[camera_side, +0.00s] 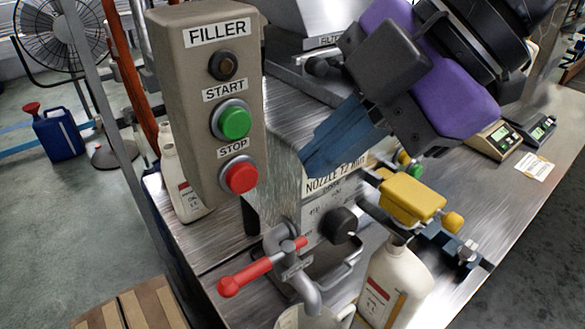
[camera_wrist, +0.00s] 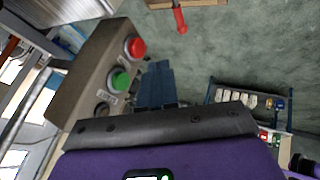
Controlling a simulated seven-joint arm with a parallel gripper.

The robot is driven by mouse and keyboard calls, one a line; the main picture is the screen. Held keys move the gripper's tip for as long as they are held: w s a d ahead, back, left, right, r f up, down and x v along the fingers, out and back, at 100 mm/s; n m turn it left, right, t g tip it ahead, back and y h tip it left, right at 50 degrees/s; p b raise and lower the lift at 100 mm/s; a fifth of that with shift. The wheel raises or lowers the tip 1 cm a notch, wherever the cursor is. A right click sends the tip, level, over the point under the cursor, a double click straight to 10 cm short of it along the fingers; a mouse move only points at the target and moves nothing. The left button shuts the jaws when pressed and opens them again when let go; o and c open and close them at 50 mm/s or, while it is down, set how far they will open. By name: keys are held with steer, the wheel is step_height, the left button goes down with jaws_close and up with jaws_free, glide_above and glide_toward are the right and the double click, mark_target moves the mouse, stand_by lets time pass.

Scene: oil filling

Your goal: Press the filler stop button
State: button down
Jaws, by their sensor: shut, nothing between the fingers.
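The grey filler control box (camera_side: 185,60) hangs at the left in the side view. It carries a dark lamp at the top, a green start button (camera_side: 234,122) and a red stop button (camera_side: 240,176) at the bottom. In the wrist view the red stop button (camera_wrist: 136,48) and the green start button (camera_wrist: 121,82) are at upper left. My gripper (camera_side: 312,165), with blue fingers, is shut and empty. In the side view its tips are to the right of the stop button. In the wrist view the fingers (camera_wrist: 158,82) are right of the box, with a visible gap to the buttons.
A red-handled tap (camera_side: 262,268) sits below the box. A nozzle machine with a black knob (camera_side: 338,224) and a yellow clamp (camera_side: 411,197) is below my gripper. A white bottle (camera_side: 396,285) stands under it. Another white bottle (camera_side: 183,188) stands behind the box.

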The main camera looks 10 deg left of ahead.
steer(key=v, duration=0.3)
steer(key=shift+s+d, duration=0.1)
steer(key=shift+d, duration=0.05)
stand_by(0.7)
steer(key=d+f+m+h, duration=0.1)
steer(key=d+f+m, duration=0.1)
steer(key=d+f, duration=0.35)
steer(key=w+d+f+m+h, duration=0.1)
steer(key=d+f+m, duration=0.2)
steer(key=d, duration=0.5)
steer(key=d+f+m+h, duration=0.1)
steer(key=d+f+m, duration=0.1)
steer(key=d+f, duration=0.35)
steer(key=s+d+f+m+h, duration=0.1)
steer(key=s+d+f+m, duration=0.1)
steer(key=d, duration=0.7)
steer(key=s+d+f+m+h, duration=0.1)
steer(key=s+d+f, duration=0.4)
steer(key=d, duration=0.5)
steer(key=s+d+f+m+h, duration=0.2)
steer(key=s+d+f+m, duration=0.1)
steer(key=d, duration=0.6)
steer(key=shift+s+f, duration=0.3)
steer(key=shift+f, duration=0.45)
steer(key=shift+d, duration=0.15)
